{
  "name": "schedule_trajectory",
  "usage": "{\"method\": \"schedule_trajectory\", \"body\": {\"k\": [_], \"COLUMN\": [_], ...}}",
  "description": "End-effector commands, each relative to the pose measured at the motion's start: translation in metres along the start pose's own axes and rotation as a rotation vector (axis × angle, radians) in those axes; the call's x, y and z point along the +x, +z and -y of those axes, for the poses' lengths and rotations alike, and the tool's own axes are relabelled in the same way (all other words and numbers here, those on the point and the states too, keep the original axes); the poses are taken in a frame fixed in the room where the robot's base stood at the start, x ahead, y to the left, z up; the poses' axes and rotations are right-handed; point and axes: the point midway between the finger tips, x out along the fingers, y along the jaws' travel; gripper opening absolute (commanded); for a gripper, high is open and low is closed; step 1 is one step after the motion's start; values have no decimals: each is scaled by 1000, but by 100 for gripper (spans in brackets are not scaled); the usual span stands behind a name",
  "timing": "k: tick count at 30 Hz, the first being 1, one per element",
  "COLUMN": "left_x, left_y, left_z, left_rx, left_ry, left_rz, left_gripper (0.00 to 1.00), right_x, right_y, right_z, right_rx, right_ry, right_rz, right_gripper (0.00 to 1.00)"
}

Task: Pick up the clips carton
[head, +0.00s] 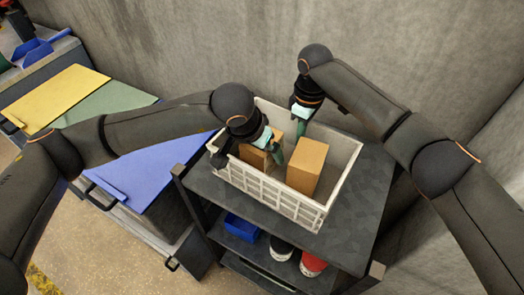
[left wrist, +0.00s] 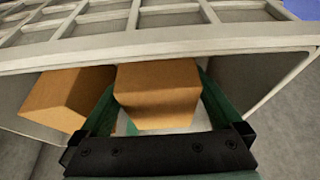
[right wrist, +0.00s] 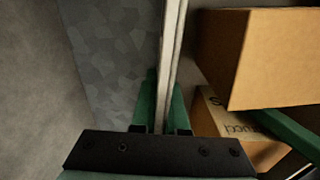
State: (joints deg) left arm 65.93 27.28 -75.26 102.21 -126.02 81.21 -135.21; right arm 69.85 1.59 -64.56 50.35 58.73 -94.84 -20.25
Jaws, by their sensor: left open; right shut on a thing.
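My right gripper (right wrist: 160,105) is shut on the crate's back wall. A printed carton face (right wrist: 228,118) shows in the right wrist view; I cannot read which is the clips carton.
The crate stands on a dark cart top (head: 352,195). Below are a blue bin (head: 241,228) and a red item (head: 313,264). A concrete wall (head: 180,45) is close behind. Blue (head: 155,175) and yellow (head: 55,97) panels lie at the left.

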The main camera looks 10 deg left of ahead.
Motion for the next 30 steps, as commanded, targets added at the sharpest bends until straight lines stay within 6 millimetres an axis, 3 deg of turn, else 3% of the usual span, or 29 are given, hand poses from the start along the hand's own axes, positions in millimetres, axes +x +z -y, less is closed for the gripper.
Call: {"method": "schedule_trajectory", "body": {"k": [9,30], "left_x": [6,5], "left_y": [0,0], "left_z": [0,0], "left_rx": [0,0], "left_ry": [0,0], "left_rz": [0,-1], "left_gripper": [99,20], "right_x": [-1,-1], "right_y": [0,0], "right_z": [0,0], "right_rx": [0,0], "right_ry": [2,2], "right_rz": [-2,-2], "right_gripper": [0,0]}}
